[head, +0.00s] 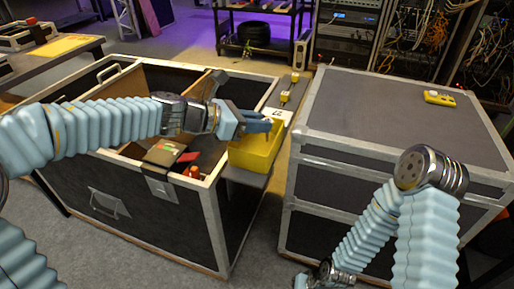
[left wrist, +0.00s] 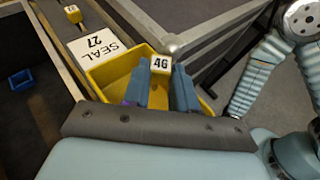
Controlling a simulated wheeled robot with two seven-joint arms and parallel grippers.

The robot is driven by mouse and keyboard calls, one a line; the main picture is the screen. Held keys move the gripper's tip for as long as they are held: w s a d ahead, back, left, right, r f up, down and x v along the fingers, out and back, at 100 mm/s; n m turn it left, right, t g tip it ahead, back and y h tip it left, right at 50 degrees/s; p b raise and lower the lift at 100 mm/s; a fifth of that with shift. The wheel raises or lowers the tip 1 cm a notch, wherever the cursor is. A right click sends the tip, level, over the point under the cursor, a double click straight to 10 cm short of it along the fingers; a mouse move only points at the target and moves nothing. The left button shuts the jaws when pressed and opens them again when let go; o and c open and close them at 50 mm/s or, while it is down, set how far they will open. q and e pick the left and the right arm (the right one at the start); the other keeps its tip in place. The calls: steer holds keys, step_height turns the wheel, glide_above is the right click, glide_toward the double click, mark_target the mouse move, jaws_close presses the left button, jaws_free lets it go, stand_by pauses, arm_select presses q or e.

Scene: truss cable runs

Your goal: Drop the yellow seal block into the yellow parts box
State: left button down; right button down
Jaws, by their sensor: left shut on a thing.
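The yellow seal block (left wrist: 160,68) has a pale face with dark characters that look like 46, and sits between the fingertips of my left gripper (left wrist: 160,88). In the head view my left gripper (head: 258,125) reaches over the open yellow parts box (head: 256,153), shut on the block, which its fingers mostly hide. In the left wrist view the yellow box (left wrist: 112,76) lies below and around the fingers, with a white label reading SEAL 27 (left wrist: 98,44) beside it. My right arm hangs low at the right; its gripper is barely seen at the bottom edge.
Other small yellow blocks (head: 284,97) stand on the strip behind the box. A large open case (head: 215,215) with dividers lies left of it. A closed grey case (head: 385,115) stands right, with a yellow device (head: 439,98) on top. Cable racks stand behind.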

arm_select(q)
steer(key=shift+f, duration=0.45)
steer(key=c, duration=0.8)
jaws_free()
steer(key=v, duration=1.4)
steer(key=shift+f, duration=0.1)
steer(key=shift+d, duration=0.1)
